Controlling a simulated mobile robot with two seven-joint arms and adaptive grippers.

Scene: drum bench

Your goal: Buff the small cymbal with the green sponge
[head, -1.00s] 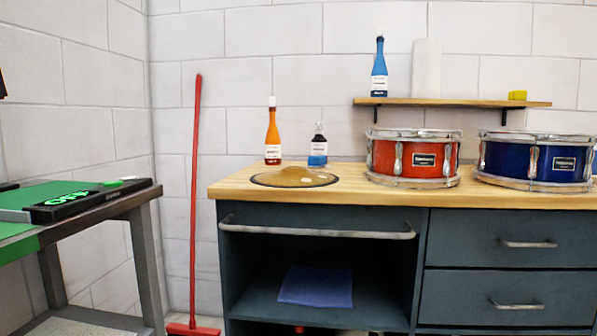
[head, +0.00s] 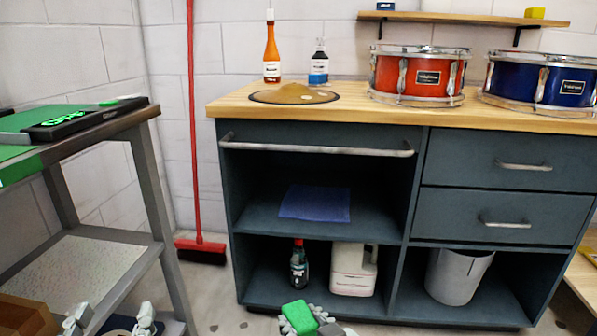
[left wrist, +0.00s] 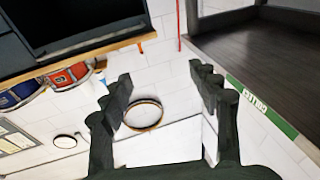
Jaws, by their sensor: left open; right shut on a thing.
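The small cymbal (head: 290,92) is a golden, shallow dome. It lies on a dark round mat (head: 333,97) near the front left of the wooden bench top. The green sponge (head: 298,317) is at the bottom of the head view, in my right gripper (head: 312,310). That gripper is shut on the sponge, low in front of the bench and apart from the cymbal. My left gripper (head: 110,322) is open at the lower left, beside the side table. Its spread fingers (left wrist: 163,95) also show in the left wrist view with nothing between them.
An orange bottle (head: 271,50) and a blue-labelled bottle (head: 318,66) stand behind the cymbal. A red drum (head: 418,76) and a blue drum (head: 540,80) stand to its right. A rail (head: 315,147) runs along the bench front. The side table (head: 140,113) is at left.

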